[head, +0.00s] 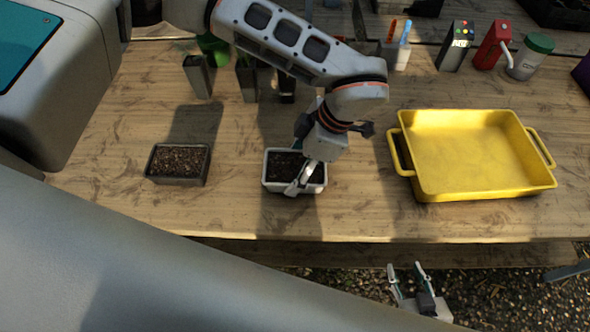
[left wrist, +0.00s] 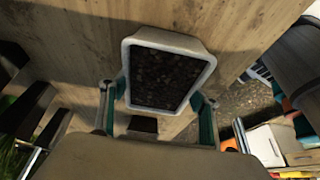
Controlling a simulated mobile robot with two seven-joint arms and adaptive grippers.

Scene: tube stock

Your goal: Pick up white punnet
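The white punnet (head: 268,186), filled with dark soil, stands upright on the wooden table near its front edge. My left gripper (head: 303,170) is low over it, with one finger visible against its near side. In the left wrist view, the fingers with teal pads stand apart on either side of the white punnet (left wrist: 207,72). I cannot tell whether both touch it. My right gripper (head: 406,270) is open and empty, in front of and below the table edge.
A dark grey punnet (head: 180,181) of brown soil stands to the left. A yellow tray (head: 465,150) stands to the right. Several pots, a red can (head: 490,48) and a green-lidded jar (head: 530,58) line the back. The front table strip is clear.

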